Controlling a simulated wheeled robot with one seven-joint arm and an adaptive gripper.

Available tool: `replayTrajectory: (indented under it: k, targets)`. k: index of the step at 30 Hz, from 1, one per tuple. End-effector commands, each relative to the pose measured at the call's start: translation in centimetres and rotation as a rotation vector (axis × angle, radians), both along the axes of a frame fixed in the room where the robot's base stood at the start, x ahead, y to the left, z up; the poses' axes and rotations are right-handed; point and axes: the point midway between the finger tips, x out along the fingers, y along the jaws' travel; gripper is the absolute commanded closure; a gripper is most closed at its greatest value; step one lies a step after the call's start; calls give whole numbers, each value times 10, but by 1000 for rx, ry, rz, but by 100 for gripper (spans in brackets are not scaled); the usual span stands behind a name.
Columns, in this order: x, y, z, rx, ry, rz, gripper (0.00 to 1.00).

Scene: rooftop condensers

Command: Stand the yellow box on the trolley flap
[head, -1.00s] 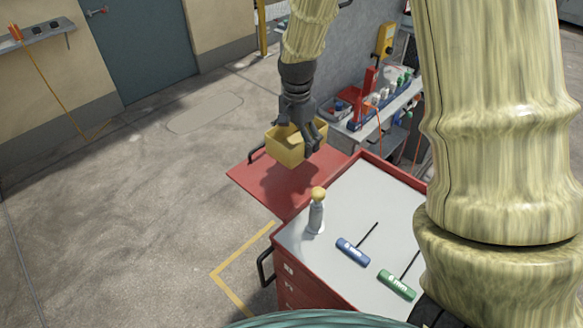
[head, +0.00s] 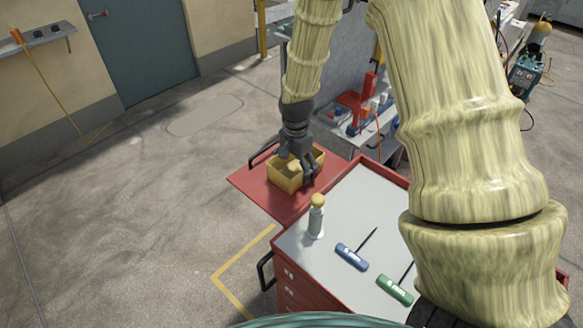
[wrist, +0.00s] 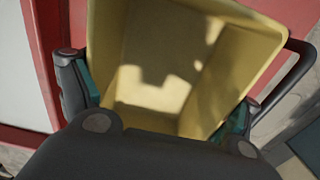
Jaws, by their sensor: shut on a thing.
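The yellow box (head: 284,179) is an open-topped bin. It is upright at the red trolley flap (head: 248,182), over its middle; whether its base touches the flap is hard to tell. My gripper (head: 298,172) reaches down from above and is shut on the box. In the wrist view the box (wrist: 165,70) shows its empty inside, with finger pads (wrist: 160,105) on its two opposite sides. The box hides part of the flap.
A black handle (head: 263,153) edges the flap. A cluttered shelf (head: 345,135) stands behind. Open floor lies left.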

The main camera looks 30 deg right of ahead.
Motion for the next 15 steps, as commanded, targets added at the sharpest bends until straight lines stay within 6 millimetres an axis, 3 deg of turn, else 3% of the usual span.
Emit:
replayTrajectory:
  k: [8, 9, 10, 15]
  targets:
    - [0, 0, -2, 0, 0, 0, 37]
    - [0, 0, -2, 0, 0, 0, 7]
    - [0, 0, -2, 0, 0, 0, 2]
    - [0, 0, -1, 0, 0, 0, 0]
